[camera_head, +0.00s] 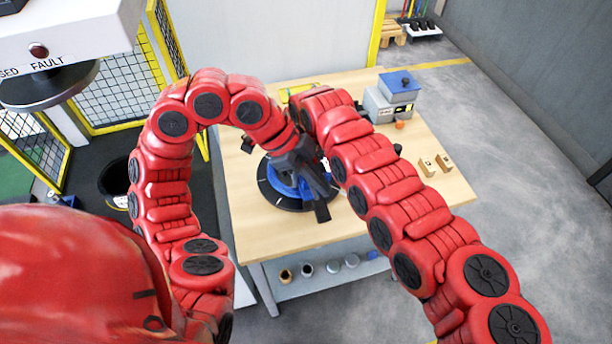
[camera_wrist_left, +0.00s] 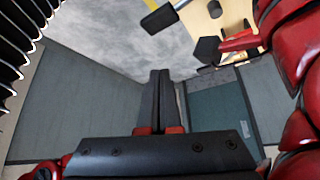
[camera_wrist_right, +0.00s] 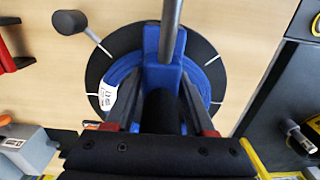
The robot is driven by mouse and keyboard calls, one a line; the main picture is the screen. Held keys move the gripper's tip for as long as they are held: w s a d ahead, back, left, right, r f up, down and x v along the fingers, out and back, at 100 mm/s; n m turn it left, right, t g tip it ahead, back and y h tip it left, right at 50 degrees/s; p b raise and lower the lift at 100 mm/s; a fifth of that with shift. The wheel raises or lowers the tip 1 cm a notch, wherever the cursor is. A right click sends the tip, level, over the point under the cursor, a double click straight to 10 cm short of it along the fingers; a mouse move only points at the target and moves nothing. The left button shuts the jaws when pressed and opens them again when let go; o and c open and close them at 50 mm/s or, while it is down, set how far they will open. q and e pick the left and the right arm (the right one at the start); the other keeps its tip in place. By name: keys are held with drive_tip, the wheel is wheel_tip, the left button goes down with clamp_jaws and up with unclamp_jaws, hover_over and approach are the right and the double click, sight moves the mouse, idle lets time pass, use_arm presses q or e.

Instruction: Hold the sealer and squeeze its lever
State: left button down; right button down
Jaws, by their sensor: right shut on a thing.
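The sealer (camera_wrist_right: 172,75) is blue with a grey lever rod (camera_wrist_right: 170,28). It stands over a black disc bearing a blue coil (camera_wrist_right: 120,88), with a white label on the coil. My right gripper (camera_wrist_right: 158,103) is shut on the sealer, a finger on each side of a black round part. In the head view that gripper is hidden behind my arms. My left gripper (camera_head: 320,205) hangs over the near edge of the disc (camera_head: 272,196). In the left wrist view its fingers (camera_wrist_left: 160,75) are together, with nothing visible between them. I cannot tell whether it touches the sealer.
The wooden table (camera_head: 270,230) carries a blue-and-grey machine (camera_head: 388,102) at the back and small tan blocks (camera_head: 436,164) at right. A black knob on a stalk (camera_wrist_right: 68,22) stands beside the disc. The table's front left is clear. A yellow-framed mesh fence (camera_head: 128,85) stands at left.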

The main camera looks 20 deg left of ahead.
sight(328, 212)
use_arm(q)
wheel_tip(328, 212, down, 6)
drive_tip(key=shift+f, duration=0.25)
use_arm(e)
drive_tip(key=shift+w, duration=0.15)
use_arm(q)
drive_tip(key=shift+w+f, duration=0.1)
drive_tip(key=shift+f, duration=0.5)
use_arm(e)
drive_tip(key=shift+w, duration=0.15)
idle(0.6)
